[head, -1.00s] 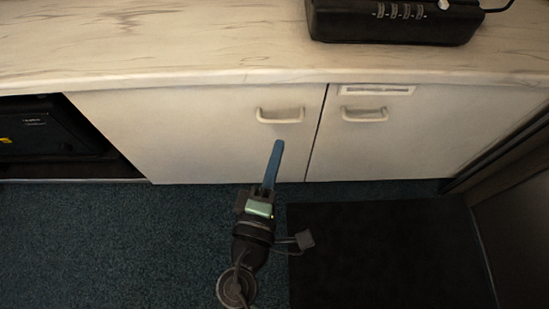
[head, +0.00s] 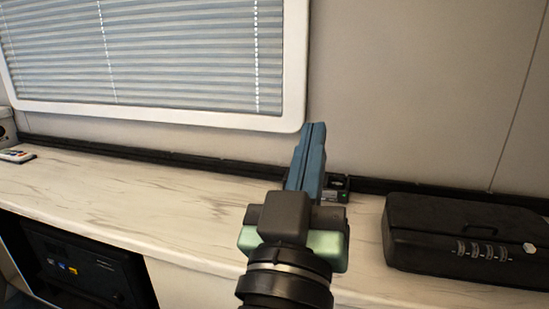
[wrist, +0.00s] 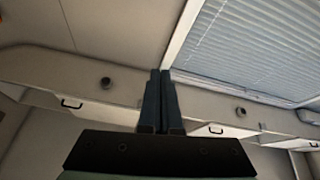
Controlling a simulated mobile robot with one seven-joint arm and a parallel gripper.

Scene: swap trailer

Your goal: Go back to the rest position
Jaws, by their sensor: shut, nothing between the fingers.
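My gripper (head: 313,130) stands up in the middle of the head view, its two blue fingers shut together with nothing between them. It is in front of the wall, above the marble-patterned counter (head: 130,200) as seen in the picture. In the wrist view my gripper (wrist: 160,75) also shows its fingers pressed together, pointing up toward the overhead cabinets (wrist: 100,105) and the ceiling (wrist: 110,35). A small dark item (head: 335,188) on the counter is partly hidden behind the fingers.
A black case with number dials (head: 450,235) sits on the counter at right. A remote (head: 16,156) lies at far left. A window with blinds (head: 140,50) is behind. A dark appliance (head: 85,270) sits in an opening under the counter. The air around the gripper looks clear.

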